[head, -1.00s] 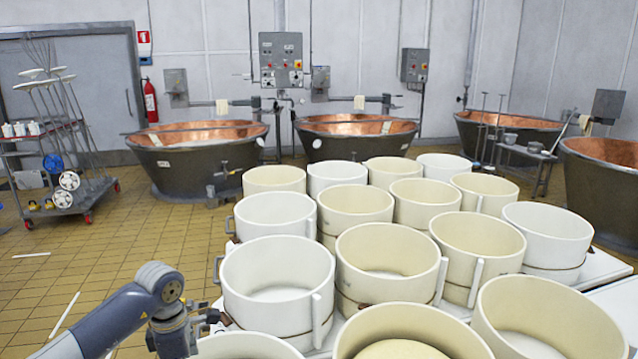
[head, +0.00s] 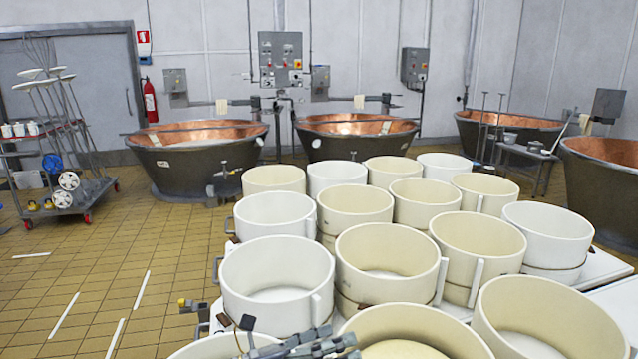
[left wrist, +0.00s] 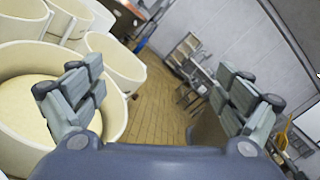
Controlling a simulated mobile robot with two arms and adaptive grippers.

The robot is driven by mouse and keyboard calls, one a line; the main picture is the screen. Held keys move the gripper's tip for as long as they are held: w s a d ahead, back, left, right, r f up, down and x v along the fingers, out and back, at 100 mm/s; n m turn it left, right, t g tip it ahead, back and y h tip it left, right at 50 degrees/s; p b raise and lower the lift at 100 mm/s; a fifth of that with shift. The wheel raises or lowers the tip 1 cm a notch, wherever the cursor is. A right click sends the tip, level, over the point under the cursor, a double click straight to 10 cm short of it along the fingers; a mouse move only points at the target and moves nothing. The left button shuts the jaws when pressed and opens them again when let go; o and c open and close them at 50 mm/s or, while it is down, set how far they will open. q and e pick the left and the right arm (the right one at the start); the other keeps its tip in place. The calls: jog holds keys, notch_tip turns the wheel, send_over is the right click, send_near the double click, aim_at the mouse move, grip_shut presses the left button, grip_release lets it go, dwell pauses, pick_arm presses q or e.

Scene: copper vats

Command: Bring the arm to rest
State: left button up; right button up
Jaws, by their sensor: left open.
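My left gripper (head: 300,345) shows at the bottom edge of the head view, in front of the nearest white and cream tubs. Only part of it is in the picture, and the rest of the arm is out of view. In the left wrist view the left gripper (left wrist: 157,92) has its two grey fingers spread wide apart, with nothing between them. Behind the fingers are tubs at the left and tiled floor in the middle. My right gripper is in neither view.
Several round tubs (head: 386,252) crowd the low table, close to my left gripper. Copper vats (head: 197,155) stand along the back wall. A wheeled rack (head: 80,196) stands at the far left. The tiled floor (head: 130,240) between rack and tubs is open.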

pick_arm(q)
jog(key=w+a+r+n+t+y, duration=0.15)
jog(key=a+n+t+y, duration=0.4)
jog(key=n, duration=0.55)
jog(key=w+a+r+n+t+y, duration=0.15)
jog(key=a+n+t+y, duration=0.25)
jog(key=a+n+t, duration=0.45)
jog(key=s+a+f+n+g+y, duration=0.4)
jog(key=a+f+n+y, duration=0.1)
jog(key=f+n, duration=0.3)
jog(key=s+a+f+n+g+y, duration=0.3)
jog(key=a+f+n+g+y, duration=0.15)
jog(key=f+n, duration=0.35)
jog(key=s+f+n+g+h, duration=0.15)
jog(key=s+f+g, duration=0.35)
jog(key=s, duration=0.5)
jog(key=s+f+n+g, duration=0.35)
jog(key=s+f, duration=0.25)
jog(key=s, duration=0.5)
jog(key=s+f+g+b, duration=0.1)
jog(key=s+f+b, duration=0.15)
jog(key=f, duration=1.45)
jog(key=s+f+g+b, duration=0.1)
jog(key=f+b, duration=0.3)
jog(key=f, duration=1.4)
jog(key=s+a+f+g+b, duration=0.1)
jog(key=s+a+f+b, duration=0.2)
jog(key=s+f, duration=1.3)
jog(key=shift+f+m, duration=0.45)
jog(key=shift+f, duration=0.45)
